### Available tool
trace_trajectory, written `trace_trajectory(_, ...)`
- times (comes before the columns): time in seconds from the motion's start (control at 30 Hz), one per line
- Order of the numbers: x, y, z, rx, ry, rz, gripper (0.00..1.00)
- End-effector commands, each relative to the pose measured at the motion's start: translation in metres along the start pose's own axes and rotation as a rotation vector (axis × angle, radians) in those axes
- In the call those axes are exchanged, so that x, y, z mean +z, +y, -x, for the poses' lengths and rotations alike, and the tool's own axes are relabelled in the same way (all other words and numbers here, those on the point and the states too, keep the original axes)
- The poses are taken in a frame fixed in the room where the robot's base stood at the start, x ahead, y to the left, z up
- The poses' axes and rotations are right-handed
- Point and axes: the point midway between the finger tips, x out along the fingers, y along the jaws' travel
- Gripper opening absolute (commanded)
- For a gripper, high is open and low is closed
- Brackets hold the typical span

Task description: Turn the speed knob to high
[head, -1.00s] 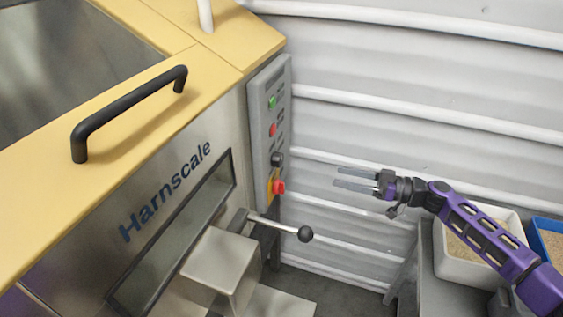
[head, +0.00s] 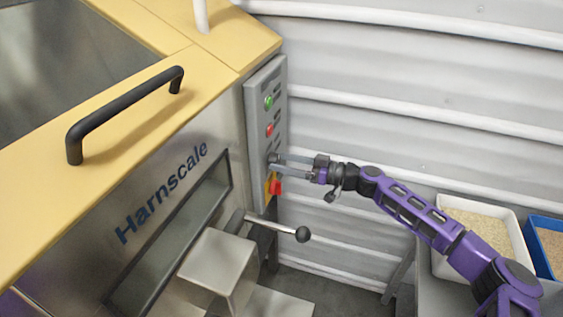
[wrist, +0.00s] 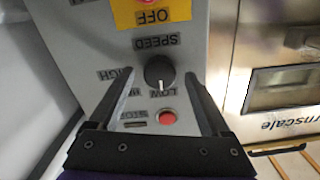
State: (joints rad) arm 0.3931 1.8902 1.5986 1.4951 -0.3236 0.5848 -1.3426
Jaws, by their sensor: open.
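The black speed knob (wrist: 159,72) sits on the grey control panel (wrist: 185,40), under the SPEED label as the wrist view shows it, upside down. Its white pointer mark points toward the LOW label (wrist: 160,92); the HIGH label (wrist: 115,75) is off to the left. My gripper (wrist: 159,78) is open, one finger on each side of the knob, with gaps visible on both sides. In the head view my gripper (head: 274,165) reaches the panel (head: 254,125) from the right, and its fingers mostly hide the knob.
A red button (wrist: 167,117) lies close to the knob. A red switch on a yellow plate (head: 275,187) sits just below my gripper in the head view. A ball-ended lever (head: 302,234) sticks out lower down. The ribbed wall (head: 400,110) is behind.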

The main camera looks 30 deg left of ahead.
Motion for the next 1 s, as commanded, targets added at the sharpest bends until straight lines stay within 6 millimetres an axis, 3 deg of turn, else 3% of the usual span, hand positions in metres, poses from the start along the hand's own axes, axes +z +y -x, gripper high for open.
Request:
trace_trajectory(0.13, 0.0003, 0.0001, -0.0096, 0.000, 0.000, 0.000, 0.81)
trace_trajectory(0.43, 0.0003, 0.0001, -0.0110, 0.001, 0.000, 0.000, 0.79)
trace_trajectory(0.87, 0.0003, 0.0000, -0.0108, 0.000, 0.000, 0.000, 0.02)
trace_trajectory(1.0, 0.0003, 0.0000, -0.0108, 0.000, -0.001, -0.002, 0.00)
